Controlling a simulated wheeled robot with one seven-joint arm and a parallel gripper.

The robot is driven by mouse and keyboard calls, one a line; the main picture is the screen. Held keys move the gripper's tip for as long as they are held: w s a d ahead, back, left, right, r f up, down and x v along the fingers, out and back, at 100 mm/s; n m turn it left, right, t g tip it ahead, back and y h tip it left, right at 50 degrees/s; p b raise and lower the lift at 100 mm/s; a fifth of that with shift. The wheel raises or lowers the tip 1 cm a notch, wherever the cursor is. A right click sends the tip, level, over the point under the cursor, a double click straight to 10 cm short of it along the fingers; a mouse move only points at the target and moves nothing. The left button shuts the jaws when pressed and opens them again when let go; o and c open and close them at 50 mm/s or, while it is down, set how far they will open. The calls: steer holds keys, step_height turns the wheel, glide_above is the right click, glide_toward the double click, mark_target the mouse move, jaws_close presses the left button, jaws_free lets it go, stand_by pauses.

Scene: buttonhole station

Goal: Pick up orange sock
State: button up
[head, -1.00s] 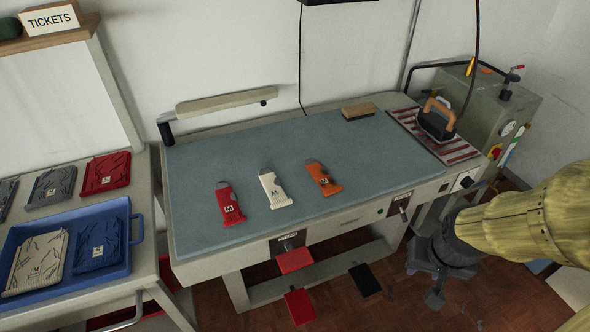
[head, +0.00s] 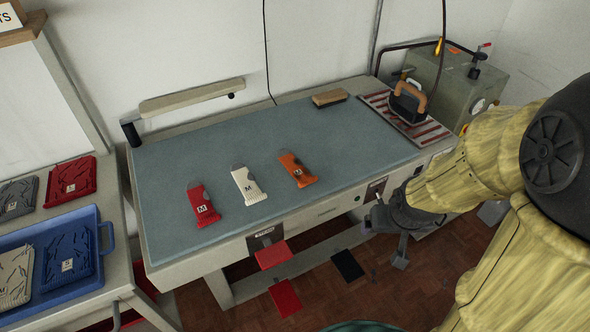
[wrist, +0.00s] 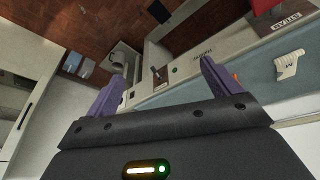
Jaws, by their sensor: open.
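The orange sock (head: 296,170) lies flat on the blue-grey table top, the rightmost of three socks in a row, with a label on it. My gripper (wrist: 162,78) is open and empty in the wrist view, its two purple fingers spread. In the head view the dark end of my arm is at the table's front edge, right of and nearer than the orange sock, apart from it; the fingers are not clear there. A small orange patch (wrist: 236,77) shows beside the right finger in the wrist view, mostly hidden, perhaps the sock.
A white sock (head: 249,186) and a red sock (head: 203,203) lie left of the orange one. A brush-like block (head: 329,98) and an iron (head: 408,101) on a striped pad (head: 375,98) stand farther back. A blue tray (head: 107,224) is at left. The table's middle is clear.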

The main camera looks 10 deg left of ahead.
steer(key=w+f+n+t+y, duration=0.1)
steer(key=w+f+n+t, duration=0.3)
steer(key=w, duration=0.4)
steer(key=w+a+f+n+t+y+b, duration=0.2)
steer(key=a+f+y, duration=0.1)
steer(key=a+y, duration=0.4)
steer(key=shift+w+a+f+n+t+y, duration=0.3)
steer(key=shift+a+n, duration=0.1)
steer(key=shift+a, duration=0.3)
steer(key=shift+w, duration=0.1)
steer(key=p, duration=0.3)
glide_toward(310, 182)
steer(key=x, duration=0.3)
steer(key=shift+w+a+f, duration=0.15)
steer(key=shift+p+x, duration=0.8)
steer(key=shift+x, duration=1.8)
